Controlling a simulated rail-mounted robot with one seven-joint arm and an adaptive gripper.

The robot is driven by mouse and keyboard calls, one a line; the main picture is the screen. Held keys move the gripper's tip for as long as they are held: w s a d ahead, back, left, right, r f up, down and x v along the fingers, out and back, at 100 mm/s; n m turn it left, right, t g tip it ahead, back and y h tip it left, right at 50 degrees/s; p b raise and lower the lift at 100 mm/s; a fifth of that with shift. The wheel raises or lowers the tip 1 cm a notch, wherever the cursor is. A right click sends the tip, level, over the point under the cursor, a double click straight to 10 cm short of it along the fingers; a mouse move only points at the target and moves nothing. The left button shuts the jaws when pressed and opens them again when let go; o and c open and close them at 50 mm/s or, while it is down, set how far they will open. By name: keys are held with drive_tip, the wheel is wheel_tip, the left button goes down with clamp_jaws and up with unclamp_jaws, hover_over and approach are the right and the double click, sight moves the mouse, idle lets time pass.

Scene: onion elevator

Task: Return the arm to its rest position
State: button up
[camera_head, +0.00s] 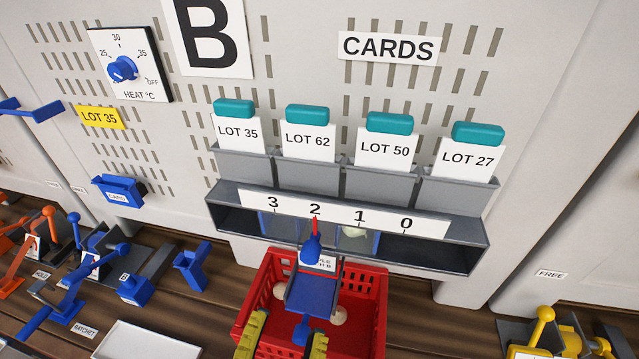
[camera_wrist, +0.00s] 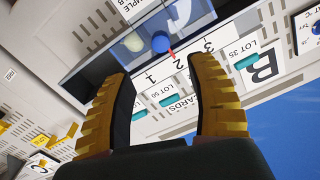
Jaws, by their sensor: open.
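My gripper (camera_head: 284,338) shows at the bottom middle of the head view, its two yellow fingers apart in front of the red crate (camera_head: 376,315). In the wrist view my gripper (camera_wrist: 160,72) is open, with nothing between the fingers. Beyond the fingertips in that view are the numbered strip (camera_wrist: 165,72), a blue knob (camera_wrist: 161,42) with a red pointer, and a pale onion (camera_wrist: 133,42). The rest of my arm is out of both views.
A grey shelf (camera_head: 470,258) carries the numbers 3 to 0, with several lot cards (camera_head: 308,143) in holders above. Blue and orange levers (camera_head: 72,285) crowd the left, a white tray (camera_head: 145,342) the lower left, and yellow fixtures (camera_head: 543,328) the lower right.

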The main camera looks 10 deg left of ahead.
drive_tip(key=w+d+r+m+t+h, duration=0.1)
drive_tip(key=w+d+r+m+h, duration=0.15)
drive_tip(key=d+r, duration=0.55)
drive_tip(key=w+d+r+m+t+h, duration=0.1)
drive_tip(key=d+r+m+h, duration=0.2)
drive_tip(key=d+r, duration=0.5)
wheel_tip(320, 180, up, 15)
drive_tip(key=a+n+t+y+p, duration=0.2)
drive_tip(key=n+y+p, duration=0.4)
drive_tip(key=p, duration=0.8)
drive_tip(key=n, duration=0.3)
drive_tip(key=shift+w+a+f, duration=0.15)
drive_tip(key=shift+w, duration=0.1)
drive_tip(key=shift+n, duration=0.25)
